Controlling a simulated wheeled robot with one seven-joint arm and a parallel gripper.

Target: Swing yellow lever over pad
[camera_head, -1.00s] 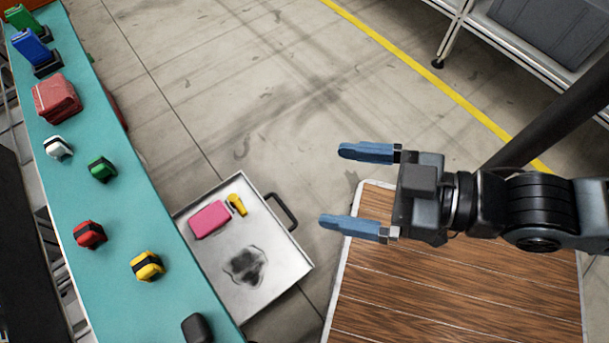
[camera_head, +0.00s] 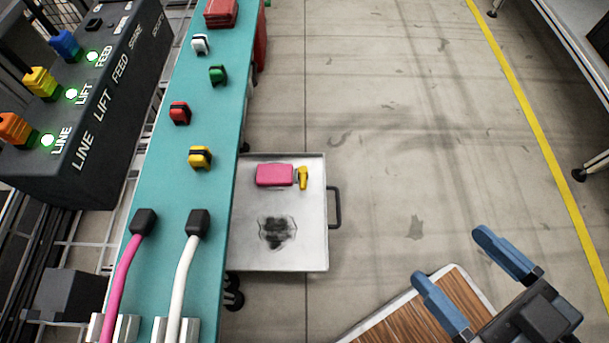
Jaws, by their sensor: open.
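I cannot tell for certain which yellow part is the lever. A yellow piece with a dark band (camera_head: 200,157) sits on the teal bench. A small bent yellow piece (camera_head: 303,178) lies in the pull-out metal tray (camera_head: 310,250), beside a pink block (camera_head: 275,175). A yellow plug-like part (camera_head: 40,82) stands on the black control box near the word LIFT. No part is clearly recognisable as the pad. My gripper (camera_head: 453,257) is open and empty at the lower right, with blue fingers, well apart from all these.
The teal bench (camera_head: 165,190) also carries red (camera_head: 180,113), green (camera_head: 217,74) and white (camera_head: 200,44) pieces. Pink (camera_head: 122,275) and white (camera_head: 183,285) cables end in black plugs. The control box (camera_head: 100,120) stands left. A wood-topped surface (camera_head: 405,325) lies below my gripper. Floor between is clear.

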